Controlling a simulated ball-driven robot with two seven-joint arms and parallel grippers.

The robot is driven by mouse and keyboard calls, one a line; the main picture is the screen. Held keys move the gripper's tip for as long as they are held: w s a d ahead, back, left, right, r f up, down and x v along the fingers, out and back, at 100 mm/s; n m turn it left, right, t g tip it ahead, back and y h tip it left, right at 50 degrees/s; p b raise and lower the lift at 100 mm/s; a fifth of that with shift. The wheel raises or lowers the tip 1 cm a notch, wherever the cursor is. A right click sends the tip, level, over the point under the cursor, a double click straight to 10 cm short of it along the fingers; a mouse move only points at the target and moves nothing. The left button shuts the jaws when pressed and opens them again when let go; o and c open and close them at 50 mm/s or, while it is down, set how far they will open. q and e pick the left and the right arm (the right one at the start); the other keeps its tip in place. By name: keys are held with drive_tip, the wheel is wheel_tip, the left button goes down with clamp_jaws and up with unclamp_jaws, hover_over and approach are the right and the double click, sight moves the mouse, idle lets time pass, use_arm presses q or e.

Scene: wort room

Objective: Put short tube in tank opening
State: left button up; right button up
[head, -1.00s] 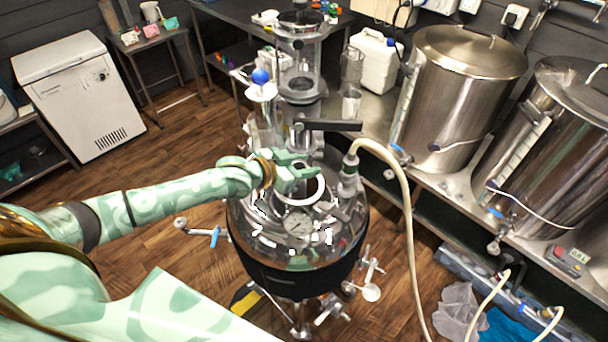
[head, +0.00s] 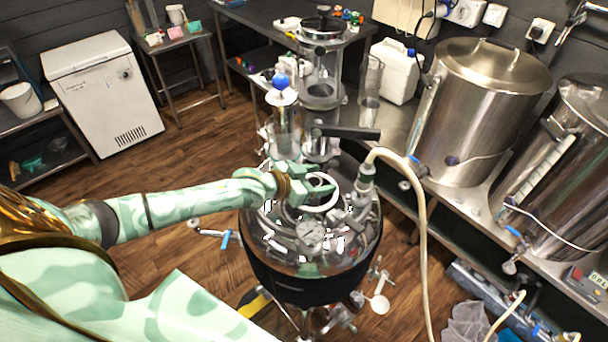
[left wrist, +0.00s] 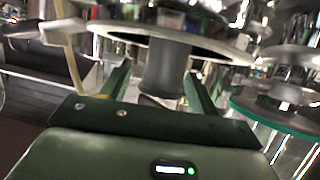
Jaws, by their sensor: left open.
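The tank (head: 305,285) has a shiny domed lid and a black jacket. A white ring (head: 318,209) stands on top of its lid, around the opening. My left gripper (head: 318,184) is open at this ring, with its fingers spread. In the left wrist view, a short grey tube (left wrist: 165,68) stands between the open fingers (left wrist: 158,84), below a wide pale-edged flange (left wrist: 218,47). I take this grey piece to be the short tube. Its lower end is hidden by the gripper, so I cannot tell how it sits in the opening. My right gripper is not in view.
A glass cylinder with a blue ball (head: 282,83) and a dark handle (head: 345,132) rise behind the opening. A hose (head: 424,230) arches up from a fitting (head: 364,183) at the right. Steel kettles (head: 475,115) stand on the right bench. Floor at left is clear.

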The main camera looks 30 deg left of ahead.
use_arm(q)
drive_tip(key=p+v, duration=0.2)
drive_tip(key=v, duration=0.9)
drive_tip(key=shift+s+a, duration=0.15)
drive_tip(key=shift+s, duration=0.1)
drive_tip(key=shift+r, duration=0.1)
